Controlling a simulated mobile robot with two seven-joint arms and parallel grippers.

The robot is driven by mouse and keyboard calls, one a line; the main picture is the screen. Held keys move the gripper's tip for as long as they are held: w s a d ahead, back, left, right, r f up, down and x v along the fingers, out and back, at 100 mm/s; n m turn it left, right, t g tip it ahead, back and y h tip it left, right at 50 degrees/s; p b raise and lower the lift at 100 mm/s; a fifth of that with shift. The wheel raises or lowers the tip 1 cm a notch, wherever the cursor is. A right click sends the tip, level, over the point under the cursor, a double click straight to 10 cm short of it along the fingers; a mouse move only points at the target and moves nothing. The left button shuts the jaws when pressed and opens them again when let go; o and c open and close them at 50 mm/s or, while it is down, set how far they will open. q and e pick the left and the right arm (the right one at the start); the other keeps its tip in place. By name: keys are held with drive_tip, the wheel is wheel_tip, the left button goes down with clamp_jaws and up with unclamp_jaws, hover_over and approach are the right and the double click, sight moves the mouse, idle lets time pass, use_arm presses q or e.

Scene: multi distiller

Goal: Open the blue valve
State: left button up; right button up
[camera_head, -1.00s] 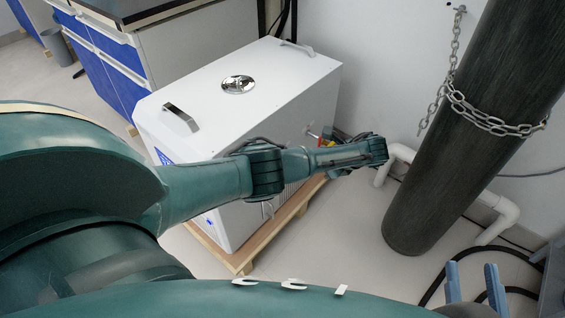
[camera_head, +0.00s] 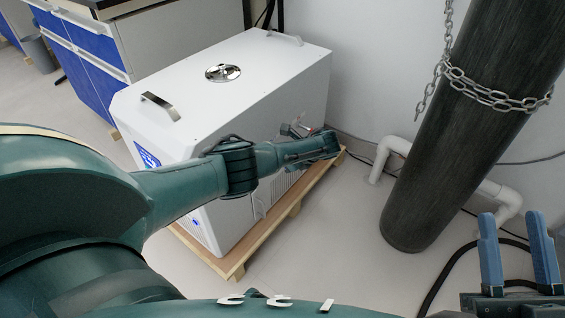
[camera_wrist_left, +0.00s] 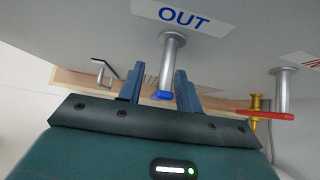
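The blue valve (camera_wrist_left: 163,95) shows in the left wrist view as a short blue handle at the lower end of a grey pipe, below the "OUT" label. My left gripper (camera_wrist_left: 160,88) has its two blue fingers apart, one on each side of the blue handle. The right-hand finger is very near the pipe and handle; I cannot tell if it touches. In the head view the left arm reaches along the side of the white distiller (camera_head: 230,95), and its fingers are hidden. My right gripper (camera_head: 517,252) is open and empty at the lower right.
A red handle (camera_wrist_left: 265,115) on a brass valve sits right of the blue one. A dark cylinder (camera_head: 470,130) with a chain (camera_head: 490,95) stands at the right, by a white pipe (camera_head: 390,152). The distiller rests on a wooden pallet (camera_head: 236,265). The floor between them is clear.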

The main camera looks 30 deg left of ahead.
use_arm(q)
clamp_jaws()
idle(0.4)
